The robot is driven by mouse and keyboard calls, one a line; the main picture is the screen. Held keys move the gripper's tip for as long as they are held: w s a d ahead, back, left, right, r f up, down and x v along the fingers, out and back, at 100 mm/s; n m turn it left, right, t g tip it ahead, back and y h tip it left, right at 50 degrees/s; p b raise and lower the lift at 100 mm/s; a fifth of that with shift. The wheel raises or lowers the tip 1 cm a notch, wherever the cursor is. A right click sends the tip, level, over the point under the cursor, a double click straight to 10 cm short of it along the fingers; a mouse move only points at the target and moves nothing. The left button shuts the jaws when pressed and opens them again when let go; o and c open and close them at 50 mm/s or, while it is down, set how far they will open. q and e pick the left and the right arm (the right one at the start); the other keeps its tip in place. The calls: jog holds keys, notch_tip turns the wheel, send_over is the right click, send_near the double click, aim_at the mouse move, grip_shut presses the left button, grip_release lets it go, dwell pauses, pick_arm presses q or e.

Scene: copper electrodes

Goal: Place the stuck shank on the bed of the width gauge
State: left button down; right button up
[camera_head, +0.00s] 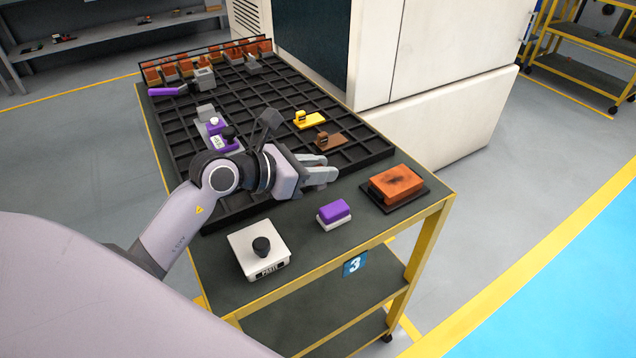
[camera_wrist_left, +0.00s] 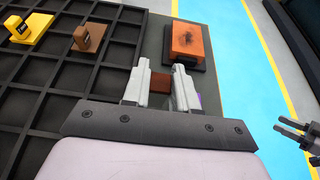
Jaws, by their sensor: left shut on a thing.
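My left gripper (camera_head: 335,175) is over the front part of the black grid tray. In the left wrist view its two pale fingers are shut on a small copper-brown block, the shank (camera_wrist_left: 161,82). The block is held between the fingers; in the head view the fingers mostly hide it. A dark gripper, apparently my right one (camera_wrist_left: 282,126), shows at the right edge of the wrist view with its prongs apart and empty. I cannot tell for sure which fixture is the width gauge; a grey block device (camera_head: 204,78) stands at the tray's far end.
The black tray (camera_head: 357,161) holds a yellow plate (camera_head: 312,121), a brown plate (camera_head: 331,139) and purple-and-grey pieces (camera_head: 218,127). In front are an orange block (camera_head: 397,182), a purple-and-white block (camera_head: 334,213) and a white box with a black knob (camera_head: 258,250). A white machine (camera_head: 430,60) stands behind.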

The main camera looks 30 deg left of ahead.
pick_arm(q)
jog(key=shift+f, duration=1.85)
jog(key=c, duration=1.3)
grip_release()
jog(key=shift+f+b, duration=0.2)
jog(key=shift+b, duration=0.1)
jog(key=shift+o, duration=0.7)
jog(key=shift+r, duration=0.1)
